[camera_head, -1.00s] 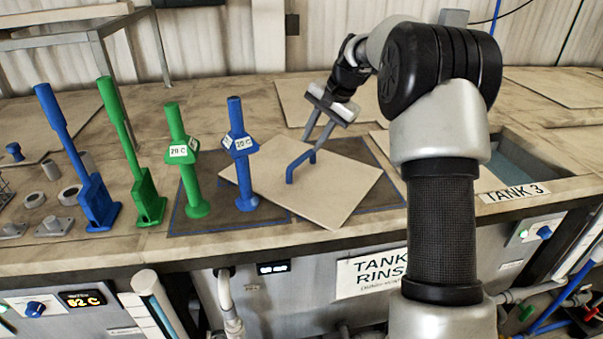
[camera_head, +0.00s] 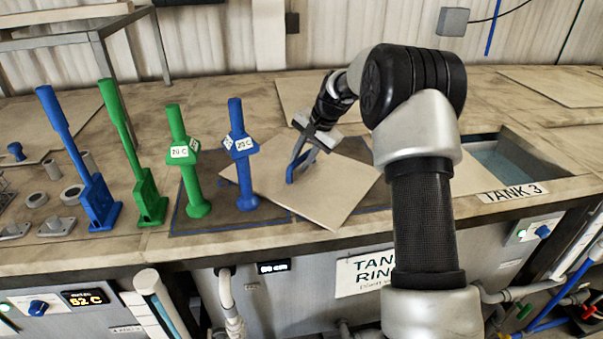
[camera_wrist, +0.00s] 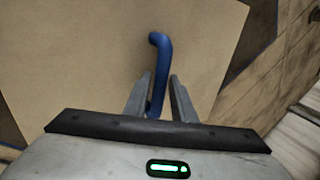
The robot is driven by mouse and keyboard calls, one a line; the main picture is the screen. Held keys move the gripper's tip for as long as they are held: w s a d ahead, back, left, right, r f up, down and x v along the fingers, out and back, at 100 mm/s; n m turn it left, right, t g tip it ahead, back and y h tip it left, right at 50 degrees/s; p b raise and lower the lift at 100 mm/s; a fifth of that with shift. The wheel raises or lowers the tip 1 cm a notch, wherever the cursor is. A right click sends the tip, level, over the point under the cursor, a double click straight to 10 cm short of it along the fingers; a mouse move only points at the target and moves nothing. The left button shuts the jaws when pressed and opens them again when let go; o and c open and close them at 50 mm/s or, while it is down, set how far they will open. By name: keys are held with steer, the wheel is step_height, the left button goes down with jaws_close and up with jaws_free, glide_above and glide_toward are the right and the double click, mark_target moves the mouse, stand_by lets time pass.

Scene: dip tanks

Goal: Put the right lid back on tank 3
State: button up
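A square tan lid (camera_head: 335,202) with a blue bar handle (camera_head: 290,172) lies flat, turned askew, on a dark blue-edged area of the bench. My gripper (camera_head: 304,160) is low over this lid at its handle. In the wrist view, the open fingers (camera_wrist: 160,82) stand on either side of the blue handle (camera_wrist: 158,60), with small gaps visible between. Tank 3 (camera_head: 501,157) is the uncovered opening at the right, with bluish liquid inside and its label on the front edge. My arm hides part of the bench between lid and tank.
Green (camera_head: 192,165) and blue (camera_head: 241,160) upright tools with 20 C tags stand just left of the lid. Taller blue (camera_head: 84,170) and green (camera_head: 133,165) tools stand farther left. A pale panel (camera_head: 283,95) lies behind the gripper, another (camera_head: 555,88) at the back right.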

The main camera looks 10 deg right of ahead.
jaws_close()
stand_by(1.1)
steer(key=shift+w+r, duration=0.1)
steer(key=shift+r, duration=0.05)
